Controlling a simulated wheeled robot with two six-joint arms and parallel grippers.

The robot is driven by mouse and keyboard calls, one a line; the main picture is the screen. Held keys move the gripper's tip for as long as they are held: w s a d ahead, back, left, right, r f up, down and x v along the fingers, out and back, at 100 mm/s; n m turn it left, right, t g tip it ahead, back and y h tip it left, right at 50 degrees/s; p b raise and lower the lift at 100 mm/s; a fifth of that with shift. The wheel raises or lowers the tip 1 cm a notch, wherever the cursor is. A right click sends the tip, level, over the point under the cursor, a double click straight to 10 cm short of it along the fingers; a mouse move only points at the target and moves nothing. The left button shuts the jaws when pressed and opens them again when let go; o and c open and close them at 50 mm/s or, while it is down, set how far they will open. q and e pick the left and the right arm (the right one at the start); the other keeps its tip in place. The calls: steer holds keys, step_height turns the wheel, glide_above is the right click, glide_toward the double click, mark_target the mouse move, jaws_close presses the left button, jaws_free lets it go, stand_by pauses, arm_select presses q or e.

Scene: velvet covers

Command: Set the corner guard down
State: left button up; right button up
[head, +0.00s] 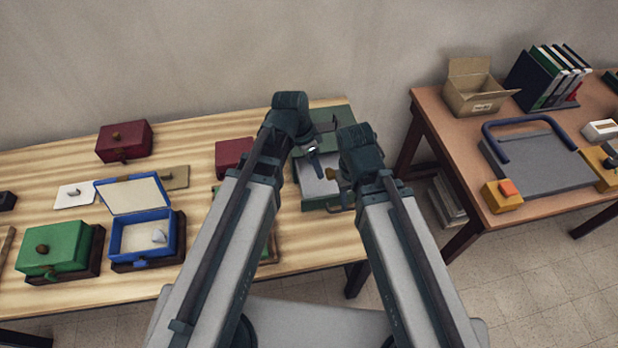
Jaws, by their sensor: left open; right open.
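No corner guard can be made out for certain. A small pale piece (159,236) lies inside the open blue box (143,263), whose lid stands raised at the back. An open dark green box (320,203) with a pale inside stands at the table's right end, partly hidden by my arms. My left gripper (312,152) is open over the back of this box. My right gripper (336,176) is open at its right side, lower in the picture. My arms hide much around both jaws, and contact with the box cannot be told.
On the striped wooden table (200,278) stand a green box (55,247), a dark red box (124,141) and another red box (233,154). A white lid-like plate (74,196) lies at left. A brown table (446,130) stands right, across a gap.

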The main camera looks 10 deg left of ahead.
arm_select(q)
steer(key=s+n+g+y, duration=0.1)
steer(key=s+n+y, duration=0.3)
steer(key=s+n, duration=0.3)
steer(key=s+a, duration=0.1)
steer(key=s, duration=0.2)
steer(key=shift+f+n, duration=0.25)
steer(key=shift+n, duration=0.05)
steer(key=shift+d, duration=0.1)
steer(key=shift+f+b, duration=0.35)
stand_by(0.3)
